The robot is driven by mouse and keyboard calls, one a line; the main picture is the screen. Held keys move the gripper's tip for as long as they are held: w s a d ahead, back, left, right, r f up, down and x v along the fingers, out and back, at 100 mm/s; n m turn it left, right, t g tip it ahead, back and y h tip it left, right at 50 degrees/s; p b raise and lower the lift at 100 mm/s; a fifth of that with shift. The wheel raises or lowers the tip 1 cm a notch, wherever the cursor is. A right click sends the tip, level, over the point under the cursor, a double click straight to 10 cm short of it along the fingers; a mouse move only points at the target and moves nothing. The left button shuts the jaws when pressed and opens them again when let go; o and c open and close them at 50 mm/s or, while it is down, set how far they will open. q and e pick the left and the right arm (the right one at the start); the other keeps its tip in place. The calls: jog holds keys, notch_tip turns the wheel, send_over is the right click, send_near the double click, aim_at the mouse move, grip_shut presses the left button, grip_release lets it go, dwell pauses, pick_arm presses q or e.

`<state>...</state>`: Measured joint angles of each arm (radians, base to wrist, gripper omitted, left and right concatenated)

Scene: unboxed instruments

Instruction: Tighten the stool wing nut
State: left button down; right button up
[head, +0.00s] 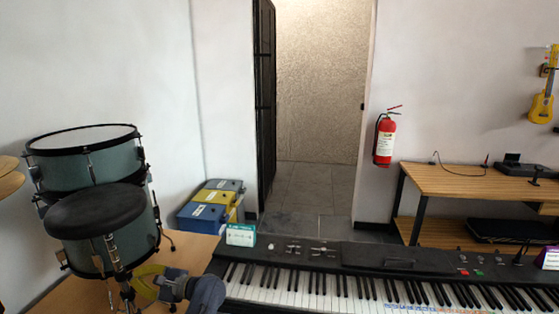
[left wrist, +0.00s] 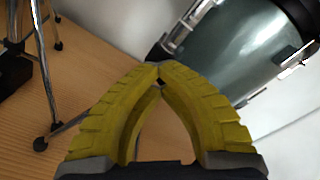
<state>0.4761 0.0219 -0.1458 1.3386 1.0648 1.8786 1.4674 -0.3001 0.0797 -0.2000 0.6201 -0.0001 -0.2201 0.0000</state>
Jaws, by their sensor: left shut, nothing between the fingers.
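The stool (head: 95,211) has a round black seat and a metal post below it, standing in front of the drums in the head view. The wing nut is too small to make out on the post. My left gripper (head: 139,285) has yellow fingers and is just right of the stool's lower post, below the seat. In the left wrist view the fingertips (left wrist: 160,72) meet and hold nothing. The stool's seat is not seen there; chrome legs with black feet (left wrist: 46,75) show at left, whose I cannot tell. My right gripper is not in view.
Blue-green drums (head: 90,165) stand behind the stool; a drum shell (left wrist: 240,50) fills the upper right of the wrist view. A keyboard (head: 350,285) lies to the right of my left arm. Blue and yellow bins (head: 212,205) stand by the wall. Wooden floor shows around the legs.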

pick_arm(q)
jog(key=m, duration=0.3)
jog(key=shift+m, duration=0.4)
jog(key=m, duration=0.4)
jog(key=shift+m, duration=0.4)
jog(key=c, duration=0.8)
grip_release()
jog(key=shift+c, duration=0.2)
jog(key=shift+s+d, duration=0.15)
jog(key=shift+d, duration=0.85)
jog(key=shift+s+d, duration=0.2)
jog(key=shift+d, duration=0.75)
jog(key=shift+s+d, duration=0.15)
jog(key=shift+d, duration=0.85)
